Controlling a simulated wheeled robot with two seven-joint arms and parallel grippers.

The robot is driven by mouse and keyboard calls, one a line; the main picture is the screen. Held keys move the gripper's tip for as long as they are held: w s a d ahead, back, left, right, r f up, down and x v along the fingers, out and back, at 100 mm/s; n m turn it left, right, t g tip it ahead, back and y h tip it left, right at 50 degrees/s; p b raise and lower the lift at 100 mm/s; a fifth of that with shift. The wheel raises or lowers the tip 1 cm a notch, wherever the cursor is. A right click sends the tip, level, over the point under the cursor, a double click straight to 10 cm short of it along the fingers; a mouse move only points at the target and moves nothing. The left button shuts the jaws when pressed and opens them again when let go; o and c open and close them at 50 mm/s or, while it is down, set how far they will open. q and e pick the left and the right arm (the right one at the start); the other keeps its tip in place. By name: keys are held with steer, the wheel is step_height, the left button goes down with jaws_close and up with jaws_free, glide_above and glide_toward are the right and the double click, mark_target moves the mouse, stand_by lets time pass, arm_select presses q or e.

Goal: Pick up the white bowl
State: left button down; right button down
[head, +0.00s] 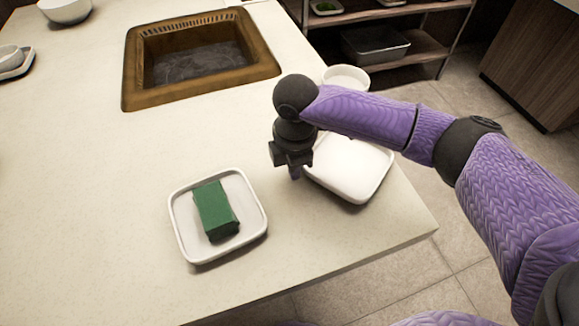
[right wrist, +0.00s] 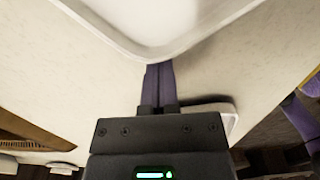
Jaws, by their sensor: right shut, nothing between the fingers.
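A white bowl (head: 346,78) stands at the counter's right edge, partly behind my right arm. A second white bowl (head: 64,10) stands at the far left, cut by the frame's top. A third pale bowl (head: 9,57) is at the left edge on a small tray. I cannot tell which bowl the task means. My right gripper (head: 295,174) points down over the counter at the left edge of a white tray, away from every bowl. Its fingers (right wrist: 160,80) are together and empty in the right wrist view. My left gripper is not in view.
A white square tray (head: 373,191) is under my right forearm. Another white tray (head: 183,240) holds a green block (head: 215,209). A brown-rimmed sink (head: 128,85) is set in the counter (head: 85,190). Shelves (head: 430,70) stand behind.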

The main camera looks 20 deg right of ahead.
mark_target(328, 166)
steer(key=shift+d+r+p, duration=0.15)
steer(key=shift+d+p, duration=0.25)
steer(key=d+p, duration=0.3)
steer(key=d, duration=0.3)
steer(key=shift+w, duration=0.1)
steer(key=shift+d, duration=0.25)
steer(key=shift+a, duration=0.1)
